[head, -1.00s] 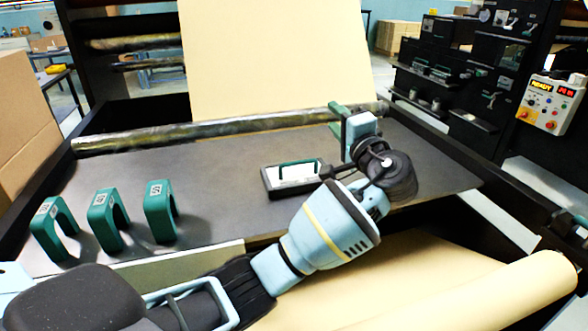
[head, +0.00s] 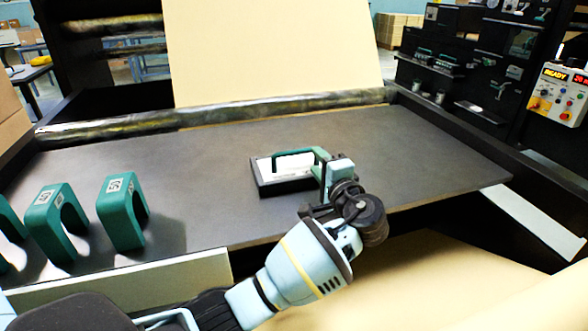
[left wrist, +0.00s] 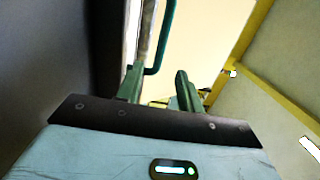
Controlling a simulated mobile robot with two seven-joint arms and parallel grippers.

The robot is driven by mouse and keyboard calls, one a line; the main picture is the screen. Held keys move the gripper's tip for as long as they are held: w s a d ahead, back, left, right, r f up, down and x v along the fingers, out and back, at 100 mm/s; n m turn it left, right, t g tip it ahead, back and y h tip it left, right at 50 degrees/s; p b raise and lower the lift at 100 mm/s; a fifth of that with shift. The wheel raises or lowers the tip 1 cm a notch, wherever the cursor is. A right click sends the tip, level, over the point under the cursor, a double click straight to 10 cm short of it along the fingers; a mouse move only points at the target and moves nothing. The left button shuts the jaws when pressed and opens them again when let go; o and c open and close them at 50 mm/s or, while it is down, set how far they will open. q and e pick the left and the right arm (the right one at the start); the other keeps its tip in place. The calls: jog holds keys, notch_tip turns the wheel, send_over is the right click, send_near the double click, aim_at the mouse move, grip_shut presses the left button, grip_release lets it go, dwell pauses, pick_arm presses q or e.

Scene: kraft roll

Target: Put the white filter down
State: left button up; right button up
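A flat block with a white top, a dark edge and a green handle, seemingly the white filter (head: 291,165), lies on the dark table plate (head: 400,135). My left gripper (head: 322,158) is at its right end, close to the handle. In the left wrist view the two green fingers of my left gripper (left wrist: 158,88) stand apart with nothing clamped between them. The green handle (left wrist: 166,38) shows just beyond them; I cannot tell whether a finger touches it. The gripper hides part of the block's right end. My right gripper is not in view.
Several green arch-shaped pieces with labels (head: 122,212) stand at the left of the plate. A long dark roller (head: 110,125) runs along the back, with a tan kraft sheet (head: 270,50) rising behind it. More kraft paper (head: 430,270) lies below the front edge. The plate's right side is clear.

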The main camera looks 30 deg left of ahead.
aim_at(309, 151)
pick_arm(q)
jog(key=shift+x, duration=2.75)
jog(key=shift+f, duration=0.1)
jog(key=shift+d, duration=0.1)
grip_shut()
